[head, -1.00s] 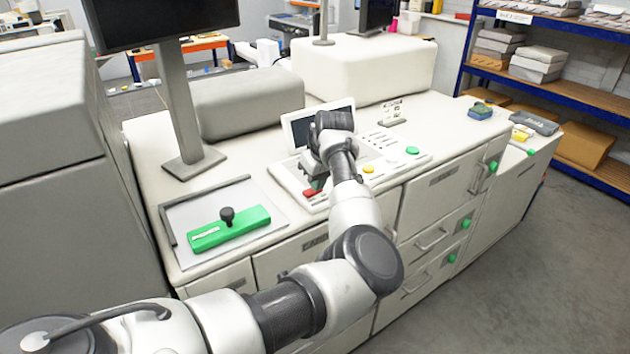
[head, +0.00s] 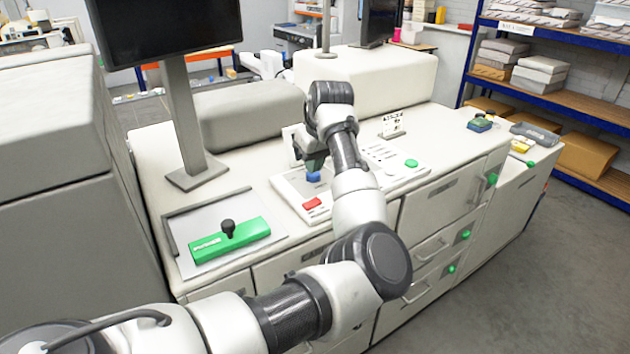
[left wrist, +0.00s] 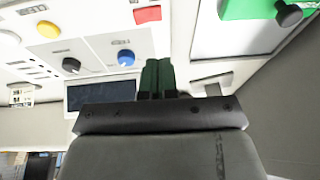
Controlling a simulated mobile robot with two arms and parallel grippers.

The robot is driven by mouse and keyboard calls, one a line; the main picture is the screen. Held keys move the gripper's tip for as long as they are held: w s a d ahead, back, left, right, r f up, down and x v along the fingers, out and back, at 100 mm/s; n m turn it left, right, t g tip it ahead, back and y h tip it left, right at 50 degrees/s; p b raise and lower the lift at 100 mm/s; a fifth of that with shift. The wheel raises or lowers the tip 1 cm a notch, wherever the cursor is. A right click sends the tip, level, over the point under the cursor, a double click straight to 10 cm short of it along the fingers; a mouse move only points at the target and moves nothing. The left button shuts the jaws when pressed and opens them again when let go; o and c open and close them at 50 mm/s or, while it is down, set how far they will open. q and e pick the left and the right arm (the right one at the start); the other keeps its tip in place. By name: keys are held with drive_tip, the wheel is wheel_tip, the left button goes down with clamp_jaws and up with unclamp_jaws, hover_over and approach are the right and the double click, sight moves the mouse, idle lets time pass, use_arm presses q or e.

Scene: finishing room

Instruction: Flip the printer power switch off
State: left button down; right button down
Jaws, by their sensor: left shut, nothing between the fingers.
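The printer's control panel (head: 345,183) lies on the cream machine top. It carries a red rectangular switch or button (head: 312,203) at its front left, which also shows at the top of the left wrist view (left wrist: 148,14). I cannot tell which way it is set. Behind it is a blue knob (head: 313,176), also clear in the left wrist view (left wrist: 126,57). My left gripper (head: 314,163) is shut and empty, above the panel near the blue knob. Its dark green fingers (left wrist: 157,78) are together in the left wrist view. My right gripper is out of view.
A green block with a black knob (head: 229,240) lies on a tray left of the panel. The panel also has a green button (head: 411,163) and, in the left wrist view, a yellow button (left wrist: 48,30) and a black knob (left wrist: 71,65). A monitor stand (head: 182,125) rises behind left.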

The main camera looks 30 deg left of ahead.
use_arm(q)
drive_tip(key=v, duration=0.3)
drive_tip(key=shift+s+a, duration=0.1)
drive_tip(key=shift+s, duration=0.2)
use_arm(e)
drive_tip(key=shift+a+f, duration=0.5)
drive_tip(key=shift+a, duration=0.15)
use_arm(q)
drive_tip(key=shift+f, duration=0.1)
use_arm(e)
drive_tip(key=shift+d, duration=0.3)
